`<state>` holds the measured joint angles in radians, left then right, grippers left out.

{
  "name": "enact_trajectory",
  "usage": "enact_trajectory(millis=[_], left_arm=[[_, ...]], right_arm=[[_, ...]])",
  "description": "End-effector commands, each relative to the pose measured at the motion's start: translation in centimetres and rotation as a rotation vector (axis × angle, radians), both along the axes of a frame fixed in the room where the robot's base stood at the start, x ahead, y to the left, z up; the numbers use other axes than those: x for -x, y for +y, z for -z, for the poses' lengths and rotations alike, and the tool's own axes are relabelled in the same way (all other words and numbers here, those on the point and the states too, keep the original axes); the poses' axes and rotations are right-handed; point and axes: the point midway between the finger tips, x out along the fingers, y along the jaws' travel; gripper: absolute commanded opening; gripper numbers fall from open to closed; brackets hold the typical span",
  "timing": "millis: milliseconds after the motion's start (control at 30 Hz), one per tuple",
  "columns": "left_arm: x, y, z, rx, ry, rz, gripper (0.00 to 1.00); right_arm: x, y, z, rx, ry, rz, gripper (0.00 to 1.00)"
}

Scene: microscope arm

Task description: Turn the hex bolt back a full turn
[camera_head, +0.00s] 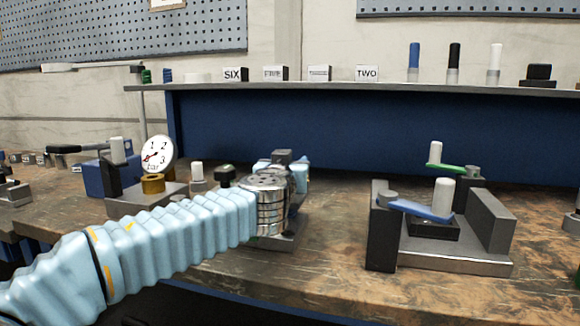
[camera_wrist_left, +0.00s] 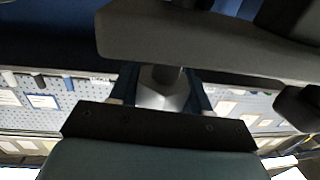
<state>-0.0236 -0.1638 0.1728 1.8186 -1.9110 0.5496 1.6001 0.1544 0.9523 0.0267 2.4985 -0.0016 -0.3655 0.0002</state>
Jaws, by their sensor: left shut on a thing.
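In the head view my left arm comes in from the left. Its wrist and gripper (camera_head: 284,168) are at a small fixture (camera_head: 284,240) near the middle of the workbench. The wrist hides most of the fixture and the bolt. In the left wrist view the grey metal hex bolt (camera_wrist_left: 163,98) sits between the two blue-edged fingers of my left gripper (camera_wrist_left: 163,92), which is shut on it. A dark shaft or part meets the bolt. My right gripper is in neither view.
On the workbench (camera_head: 335,270), a pressure gauge (camera_head: 158,154) on a block stands left of my gripper. A shelf (camera_head: 330,86) with labelled blocks runs behind. Bare bench lies between the fixtures.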

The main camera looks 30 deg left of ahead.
Motion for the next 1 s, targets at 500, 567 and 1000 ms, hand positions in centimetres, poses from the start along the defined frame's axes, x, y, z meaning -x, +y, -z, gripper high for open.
enact_trajectory(millis=[500, 567, 1000], left_arm=[[0.1, 0.2, 0.7, 0.003, 0.001, -0.299, 0.17], [0.1, 0.3, 0.6, 0.001, 0.002, -0.347, 0.17], [0.5, 0.7, 0.1, 0.000, 0.004, -0.616, 0.17]], right_arm=[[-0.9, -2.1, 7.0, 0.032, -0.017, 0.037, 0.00], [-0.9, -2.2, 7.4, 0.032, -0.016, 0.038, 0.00], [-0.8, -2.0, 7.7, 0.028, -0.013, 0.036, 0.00]])
